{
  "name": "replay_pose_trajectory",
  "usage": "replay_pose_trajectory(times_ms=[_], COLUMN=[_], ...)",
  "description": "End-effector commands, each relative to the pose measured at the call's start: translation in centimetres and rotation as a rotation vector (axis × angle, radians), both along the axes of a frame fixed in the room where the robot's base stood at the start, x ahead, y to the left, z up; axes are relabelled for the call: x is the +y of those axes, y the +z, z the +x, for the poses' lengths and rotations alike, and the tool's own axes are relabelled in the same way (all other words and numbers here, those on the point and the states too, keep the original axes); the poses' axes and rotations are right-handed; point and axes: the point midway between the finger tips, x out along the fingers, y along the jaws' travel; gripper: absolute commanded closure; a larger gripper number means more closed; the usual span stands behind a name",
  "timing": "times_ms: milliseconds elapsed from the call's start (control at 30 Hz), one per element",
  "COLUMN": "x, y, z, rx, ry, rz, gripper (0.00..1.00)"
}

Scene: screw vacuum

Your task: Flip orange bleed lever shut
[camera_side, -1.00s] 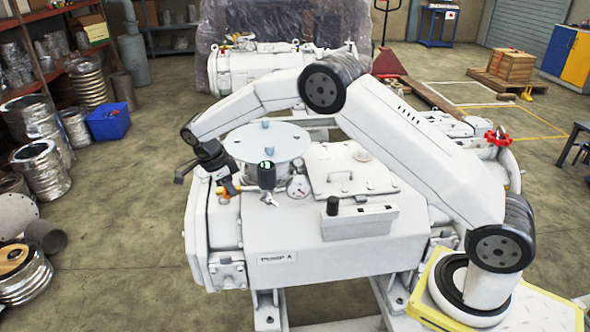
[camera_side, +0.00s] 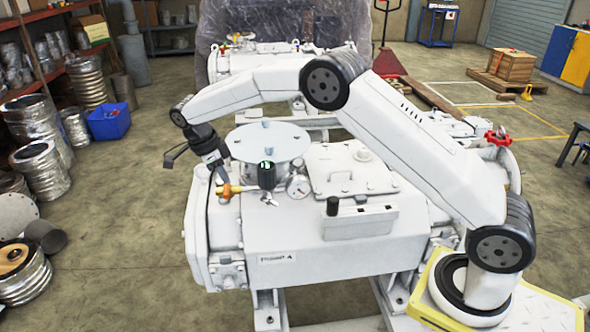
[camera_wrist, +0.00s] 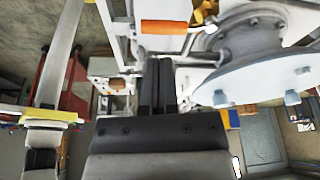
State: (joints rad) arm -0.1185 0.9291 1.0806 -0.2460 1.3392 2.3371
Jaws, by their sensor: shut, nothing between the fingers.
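The orange bleed lever (camera_side: 236,188) sits on a small brass fitting (camera_side: 222,192) at the left end of the white pump, beside the round flange. In the side view it looks roughly level, though it is small there. In the wrist view the orange lever (camera_wrist: 165,27) lies across the top of the picture, beyond my fingertips. My gripper (camera_side: 221,176) is just above the fitting, pointing down, and appears apart from the lever. In the wrist view my gripper (camera_wrist: 157,65) has its dark fingers together with nothing between them.
A round flange (camera_side: 266,142), a black-capped gauge (camera_side: 267,175) and a dial (camera_side: 299,185) stand right of the fitting. A lidded box (camera_side: 350,172) is farther right. Open floor (camera_side: 130,215) lies left of the pump.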

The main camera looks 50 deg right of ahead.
Motion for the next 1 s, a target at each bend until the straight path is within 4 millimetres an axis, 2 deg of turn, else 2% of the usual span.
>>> replay_pose_trajectory(times_ms=[200,400,1000], x=[0.8,1.2,1.1], y=[3.1,4.7,5.1], z=[0.7,1.1,1.0], rx=[-0.003,-0.001,0.002], ry=[0.001,0.002,0.021], rz=[0.002,0.001,0.007], gripper=[1.0,1.0,1.0])
